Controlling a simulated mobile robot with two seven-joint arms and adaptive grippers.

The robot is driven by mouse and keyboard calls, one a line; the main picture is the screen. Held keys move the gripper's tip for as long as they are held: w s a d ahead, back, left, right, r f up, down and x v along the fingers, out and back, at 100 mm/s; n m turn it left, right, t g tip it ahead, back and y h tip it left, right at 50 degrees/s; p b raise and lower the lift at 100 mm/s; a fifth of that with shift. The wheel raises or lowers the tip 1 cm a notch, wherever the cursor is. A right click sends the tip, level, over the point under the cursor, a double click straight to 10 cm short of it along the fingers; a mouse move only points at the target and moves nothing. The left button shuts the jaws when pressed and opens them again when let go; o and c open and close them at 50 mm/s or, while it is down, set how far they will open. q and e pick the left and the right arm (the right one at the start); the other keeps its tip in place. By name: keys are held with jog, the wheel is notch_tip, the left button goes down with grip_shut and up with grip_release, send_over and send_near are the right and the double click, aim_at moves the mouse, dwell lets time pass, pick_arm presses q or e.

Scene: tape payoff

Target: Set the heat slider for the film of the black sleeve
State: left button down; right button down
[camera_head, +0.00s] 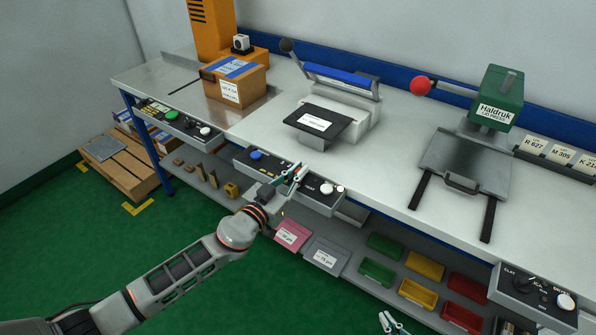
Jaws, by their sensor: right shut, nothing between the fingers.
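A black sleeve (325,115) with a white label lies on the front of the sealer (350,96), whose blue bar is raised; the label is too small to read. I cannot make out the heat slider or whether the fingers touch anything. My right gripper (390,322) is shut and empty at the bottom edge, away from the panel.
A pink card (291,235) and a grey card (325,256), both with small labels, lie on the lower shelf beside several coloured bins (418,292). A lid press (465,160) stands at right. A carton (234,78) stands at left.

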aim_at(273, 169)
pick_arm(q)
jog(key=w+a, duration=0.1)
jog(key=a, duration=0.1)
jog(key=w+a+b, duration=0.1)
jog(key=a, duration=0.1)
jog(key=w+a+b, duration=0.1)
jog(key=w+a, duration=0.1)
jog(key=shift+a, duration=0.5)
jog(key=c, duration=2.2)
grip_release()
jog(key=shift+o, duration=0.2)
jog(key=shift+s, duration=0.1)
jog(key=shift+s+a, duration=0.2)
jog(key=shift+s, duration=0.1)
jog(key=v, duration=1.1)
